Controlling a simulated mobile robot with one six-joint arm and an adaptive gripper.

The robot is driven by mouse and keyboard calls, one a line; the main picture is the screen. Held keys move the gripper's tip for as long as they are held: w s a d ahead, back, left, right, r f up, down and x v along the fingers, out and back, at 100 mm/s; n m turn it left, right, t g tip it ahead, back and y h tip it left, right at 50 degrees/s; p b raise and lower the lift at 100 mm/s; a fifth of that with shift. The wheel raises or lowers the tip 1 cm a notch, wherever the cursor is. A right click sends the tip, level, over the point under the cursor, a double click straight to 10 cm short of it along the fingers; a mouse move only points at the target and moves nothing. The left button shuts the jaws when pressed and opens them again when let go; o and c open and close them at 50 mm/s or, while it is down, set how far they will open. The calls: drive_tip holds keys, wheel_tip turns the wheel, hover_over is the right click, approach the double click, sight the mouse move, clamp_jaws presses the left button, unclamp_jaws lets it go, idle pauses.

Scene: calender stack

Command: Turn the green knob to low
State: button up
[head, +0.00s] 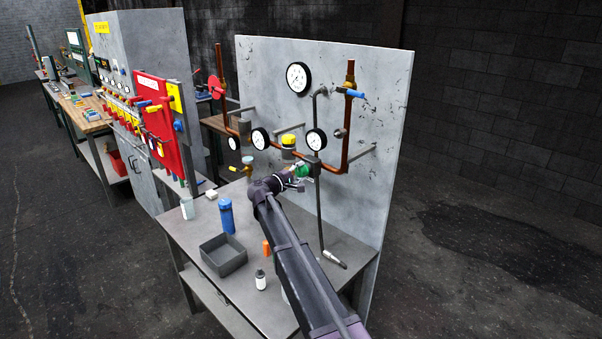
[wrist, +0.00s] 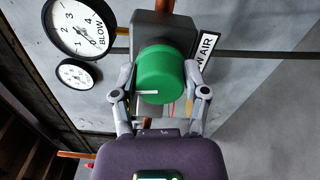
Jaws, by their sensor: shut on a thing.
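The green knob (wrist: 160,78) sits on a dark grey valve body on the panel. A white pointer line on it points left in the wrist view. My gripper (wrist: 161,84) has one finger on each side of the knob and is shut on it. In the head view, the green knob (head: 303,170) shows just beyond my gripper (head: 297,178), partly hidden by it. I cannot make out a low mark.
Gauges (wrist: 80,28) and copper pipes (head: 349,125) surround the knob on the grey panel (head: 385,80). A yellow-topped regulator (head: 288,141) is close by. A grey tray (head: 223,256), a blue bottle (head: 227,216) and a white bottle (head: 261,280) stand on the bench.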

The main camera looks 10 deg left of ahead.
drive_tip(key=n, duration=0.7)
drive_tip(key=shift+d, duration=0.1)
drive_tip(key=n, duration=0.6)
drive_tip(key=shift+n, duration=0.4)
drive_tip(key=n, duration=1.4)
drive_tip(key=o, duration=1.1)
drive_tip(key=shift+w, duration=0.1)
drive_tip(key=shift+o, duration=0.2)
